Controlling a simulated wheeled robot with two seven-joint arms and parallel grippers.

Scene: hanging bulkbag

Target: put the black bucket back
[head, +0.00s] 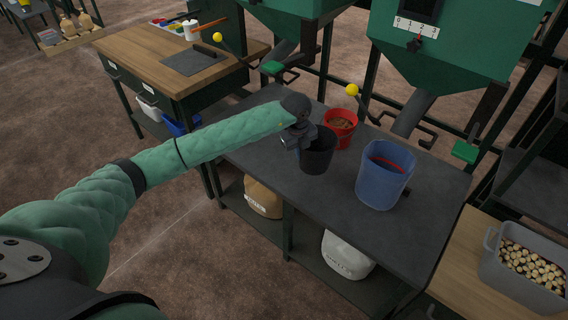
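The black bucket (317,154) stands upright on the dark grey table (417,228), in the middle of the head view. My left gripper (303,143) is at the left side of the bucket's rim. Its fingers are small and dark against the bucket, so I cannot tell whether they are shut on the rim. My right gripper is not in view.
A red bucket (341,127) with brown contents stands just behind the black one. A blue bucket (384,177) stands to the right. Green hoppers (450,45) with yellow-knobbed levers hang above. A grey crate (522,266) sits at the lower right. The table's front right is clear.

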